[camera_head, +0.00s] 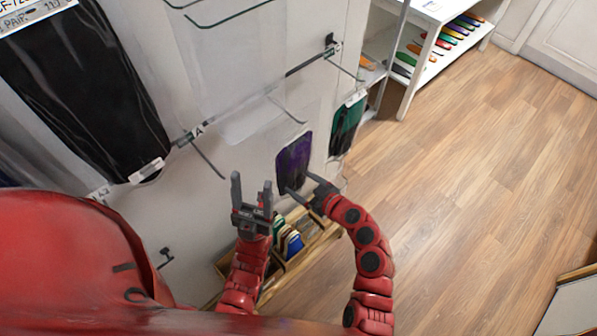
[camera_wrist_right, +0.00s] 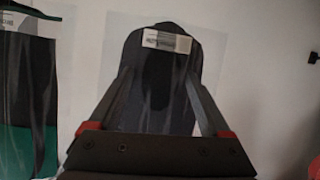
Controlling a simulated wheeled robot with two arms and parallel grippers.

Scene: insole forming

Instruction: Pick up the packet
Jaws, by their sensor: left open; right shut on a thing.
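The packet (camera_head: 293,160), clear with a dark purple insole inside, is upright in front of the white panel in the head view. In the right wrist view the packet (camera_wrist_right: 158,85) fills the middle, with a small white label near its top. My right gripper (camera_head: 300,184) is at the packet's lower right edge in the head view and is shut on it. Its fingers (camera_wrist_right: 160,70) lie either side of the dark insole in the wrist view; the exact contact is hard to see. My left gripper (camera_head: 252,185) is open and empty, left of the packet.
A green and black packet (camera_head: 346,128) hangs just to the right, and a large black one (camera_head: 85,85) hangs at the left. Bare hooks (camera_head: 208,158) stick out of the panel. A wooden box (camera_head: 290,262) stands below the grippers. The wooden floor (camera_head: 480,180) at right is clear.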

